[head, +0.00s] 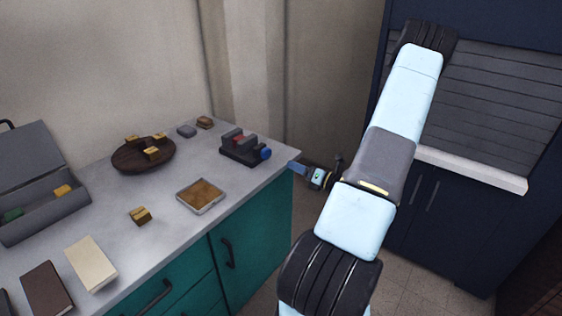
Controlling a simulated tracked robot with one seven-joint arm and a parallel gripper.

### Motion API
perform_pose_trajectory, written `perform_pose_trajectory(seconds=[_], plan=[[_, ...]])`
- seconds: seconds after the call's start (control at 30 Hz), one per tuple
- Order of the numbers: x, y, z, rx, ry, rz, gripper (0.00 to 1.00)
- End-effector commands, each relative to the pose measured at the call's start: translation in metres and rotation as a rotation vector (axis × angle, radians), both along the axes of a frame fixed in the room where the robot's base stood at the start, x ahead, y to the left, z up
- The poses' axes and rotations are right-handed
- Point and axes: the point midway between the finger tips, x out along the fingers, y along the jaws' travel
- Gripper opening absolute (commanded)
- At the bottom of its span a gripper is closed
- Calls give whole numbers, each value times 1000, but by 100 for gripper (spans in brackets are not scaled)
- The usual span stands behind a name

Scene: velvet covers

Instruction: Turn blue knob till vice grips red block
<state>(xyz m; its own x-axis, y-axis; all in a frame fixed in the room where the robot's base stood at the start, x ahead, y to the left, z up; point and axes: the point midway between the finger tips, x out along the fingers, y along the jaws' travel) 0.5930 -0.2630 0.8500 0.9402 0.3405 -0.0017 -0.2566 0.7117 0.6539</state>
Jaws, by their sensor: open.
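The dark vice (239,149) stands near the right end of the grey counter. The red block (240,140) sits between its jaws; I cannot tell whether the jaws touch it. The blue knob (265,153) is on the vice's right side, facing the counter's right edge. My gripper (299,168) is to the right of and a little below the knob in the picture, by the counter's right corner. It is open and apart from the knob. Its fingers are small in this view and nothing shows between them.
The counter (170,227) also holds a square tray (201,209), a round wooden board (128,164) with yellowish blocks, a loose yellowish block (140,215) and an open grey toolbox (50,214). Small blocks lie behind the vice. A dark cabinet (480,100) stands at right.

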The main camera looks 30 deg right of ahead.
Motion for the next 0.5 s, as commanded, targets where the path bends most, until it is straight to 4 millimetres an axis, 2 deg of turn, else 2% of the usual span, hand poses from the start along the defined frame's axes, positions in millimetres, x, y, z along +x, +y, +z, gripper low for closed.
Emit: perform_pose_trajectory(seconds=[0.3, 0.5], plan=[[-3, 1, 2, -506, -185, 2, 76], [-4, 0, 3, -690, -251, 2, 76]])
